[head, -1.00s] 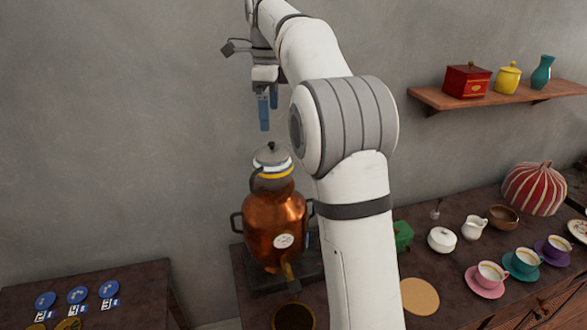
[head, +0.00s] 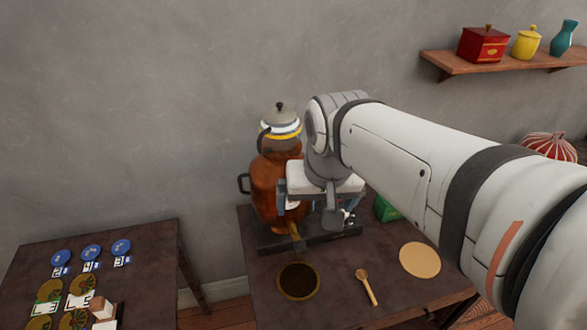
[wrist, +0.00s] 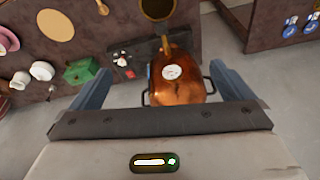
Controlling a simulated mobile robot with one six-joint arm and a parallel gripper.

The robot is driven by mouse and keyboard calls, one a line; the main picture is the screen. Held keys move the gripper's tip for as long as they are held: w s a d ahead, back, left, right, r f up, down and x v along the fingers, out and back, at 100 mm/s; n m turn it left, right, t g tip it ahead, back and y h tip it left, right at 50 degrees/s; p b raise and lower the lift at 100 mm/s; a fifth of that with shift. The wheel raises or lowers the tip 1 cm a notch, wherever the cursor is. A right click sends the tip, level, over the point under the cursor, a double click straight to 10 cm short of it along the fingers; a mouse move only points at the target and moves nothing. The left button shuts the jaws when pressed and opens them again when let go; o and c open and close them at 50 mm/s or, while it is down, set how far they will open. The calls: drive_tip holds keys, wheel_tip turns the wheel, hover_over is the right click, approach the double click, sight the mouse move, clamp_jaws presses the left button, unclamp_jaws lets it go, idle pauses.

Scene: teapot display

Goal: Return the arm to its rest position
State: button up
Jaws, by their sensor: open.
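My gripper (head: 318,205) is open, with nothing between its two blue fingers. In the head view it hangs in front of the copper samovar (head: 266,185) and hides part of its right side. In the wrist view my gripper (wrist: 162,74) shows a finger at left and right, with the samovar (wrist: 180,85) seen beyond them. A grey teapot (head: 280,118) with white and yellow bands sits upright on top of the samovar. My arm crosses the head view from the right and hides much of the right-hand table.
The dark table holds a brown-filled bowl (head: 298,281), a wooden spoon (head: 367,287), a round tan mat (head: 420,260) and a green box (head: 386,209). A left table (head: 140,250) carries blue and patterned discs. A wall shelf (head: 500,61) holds three containers. Floor shows between the tables.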

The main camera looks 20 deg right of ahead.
drive_tip(key=s+f+n, duration=0.2)
drive_tip(key=s+f, duration=0.1)
drive_tip(key=shift+d, duration=0.1)
drive_tip(key=shift+f, duration=0.3)
